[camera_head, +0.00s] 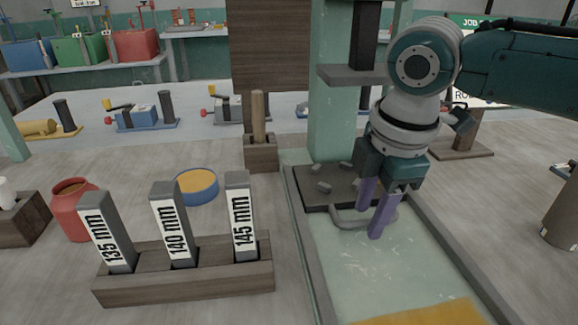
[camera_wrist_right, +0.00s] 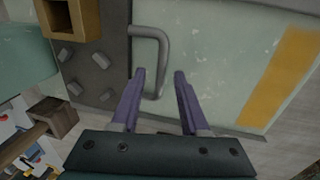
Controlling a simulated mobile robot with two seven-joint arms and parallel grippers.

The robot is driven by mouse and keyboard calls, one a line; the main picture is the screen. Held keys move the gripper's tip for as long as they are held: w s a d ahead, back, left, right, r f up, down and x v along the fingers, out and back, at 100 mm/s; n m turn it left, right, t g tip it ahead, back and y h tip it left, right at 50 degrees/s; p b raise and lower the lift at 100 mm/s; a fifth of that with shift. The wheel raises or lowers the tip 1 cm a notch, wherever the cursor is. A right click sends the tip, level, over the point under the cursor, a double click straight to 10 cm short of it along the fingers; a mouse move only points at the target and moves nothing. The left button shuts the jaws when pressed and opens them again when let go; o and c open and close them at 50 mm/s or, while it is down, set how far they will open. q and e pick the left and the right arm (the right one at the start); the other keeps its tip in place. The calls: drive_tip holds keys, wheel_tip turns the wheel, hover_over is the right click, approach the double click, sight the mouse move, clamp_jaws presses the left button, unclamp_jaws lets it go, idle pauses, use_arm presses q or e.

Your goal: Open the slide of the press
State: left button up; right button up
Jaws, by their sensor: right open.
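The press slide is a dark plate (camera_head: 312,190) under the green press column, with several grey clay bits on it; the plate also shows in the wrist view (camera_wrist_right: 90,62). A grey U-shaped handle (camera_head: 348,223) stands out from its front edge over the pale green bed (camera_head: 400,270). My right gripper (camera_head: 372,222) points down at the handle, open. In the right wrist view, the handle's bar (camera_wrist_right: 164,55) lies between the two purple fingertips. I cannot tell whether either finger touches it. My left gripper is out of view.
A wooden rack (camera_head: 190,285) with labelled grey blocks stands left of the bed's raised rim (camera_head: 302,250). A yellow band (camera_head: 430,314) crosses the bed's near part. The press column (camera_head: 335,115) rises behind the plate. The bed in front of the handle is clear.

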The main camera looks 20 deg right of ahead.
drive_tip(key=shift+c, duration=0.3)
clamp_jaws()
idle(1.1)
